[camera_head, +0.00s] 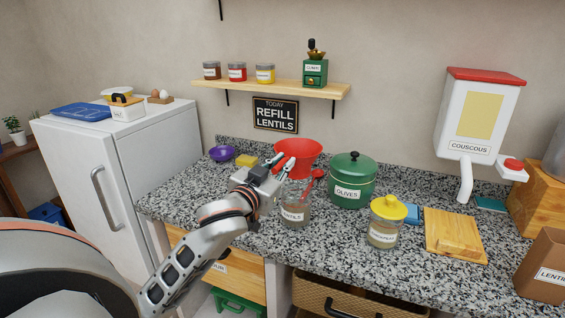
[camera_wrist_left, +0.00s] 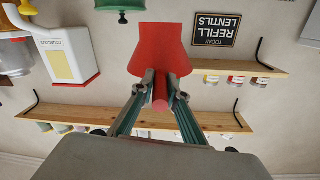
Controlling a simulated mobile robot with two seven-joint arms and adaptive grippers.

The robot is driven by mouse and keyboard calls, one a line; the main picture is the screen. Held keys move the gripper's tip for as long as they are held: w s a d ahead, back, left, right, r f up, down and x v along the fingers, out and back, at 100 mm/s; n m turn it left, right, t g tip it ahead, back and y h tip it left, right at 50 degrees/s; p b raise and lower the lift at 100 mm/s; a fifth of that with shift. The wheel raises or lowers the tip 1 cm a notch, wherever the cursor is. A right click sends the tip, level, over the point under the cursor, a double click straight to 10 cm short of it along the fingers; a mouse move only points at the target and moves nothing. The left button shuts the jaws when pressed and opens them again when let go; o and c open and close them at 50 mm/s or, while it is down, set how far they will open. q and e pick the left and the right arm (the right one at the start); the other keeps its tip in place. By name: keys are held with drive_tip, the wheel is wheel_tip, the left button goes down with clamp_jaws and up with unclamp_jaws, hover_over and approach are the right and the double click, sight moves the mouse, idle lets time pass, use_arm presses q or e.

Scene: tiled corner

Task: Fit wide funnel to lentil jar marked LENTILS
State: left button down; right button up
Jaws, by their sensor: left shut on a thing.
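The left wrist view, upside down, shows the same funnel (camera_wrist_left: 160,50) between the two fingers (camera_wrist_left: 159,92). The clear jar marked LENTILS (camera_head: 296,216) stands on the counter below the gripper. The funnel is upright above the jar; the gripper hides the spout's lower end and part of the jar's mouth, so I cannot tell whether they touch. A small red scoop-like piece (camera_head: 317,176) shows by the jar's mouth. My right gripper is not in view.
The green OLIVES canister (camera_head: 351,181) stands close right of the jar. A yellow-lidded jar (camera_head: 384,226), wooden board (camera_head: 454,236) and COUSCOUS dispenser (camera_head: 475,118) lie farther right. A purple bowl (camera_head: 221,153) and yellow block (camera_head: 246,160) sit behind left. A shelf (camera_head: 275,91) hangs above.

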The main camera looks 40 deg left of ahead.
sight(292, 170)
use_arm(q)
drive_tip(key=shift+f+b, duration=0.45)
drive_tip(key=shift+f, duration=0.4)
wheel_tip(292, 170, down, 3)
drive_tip(key=shift+f+b, duration=0.1)
drive_tip(key=shift+b, duration=0.75)
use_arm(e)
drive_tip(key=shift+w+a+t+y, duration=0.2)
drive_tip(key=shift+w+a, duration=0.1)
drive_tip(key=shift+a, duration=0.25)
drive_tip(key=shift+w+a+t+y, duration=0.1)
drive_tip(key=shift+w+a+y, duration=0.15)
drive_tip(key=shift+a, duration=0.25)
use_arm(q)
drive_tip(key=shift+p, duration=0.35)
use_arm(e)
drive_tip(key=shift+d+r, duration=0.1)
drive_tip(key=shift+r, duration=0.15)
use_arm(q)
drive_tip(key=shift+p, duration=0.55)
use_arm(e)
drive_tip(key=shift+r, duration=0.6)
use_arm(q)
drive_tip(key=shift+p, duration=0.35)
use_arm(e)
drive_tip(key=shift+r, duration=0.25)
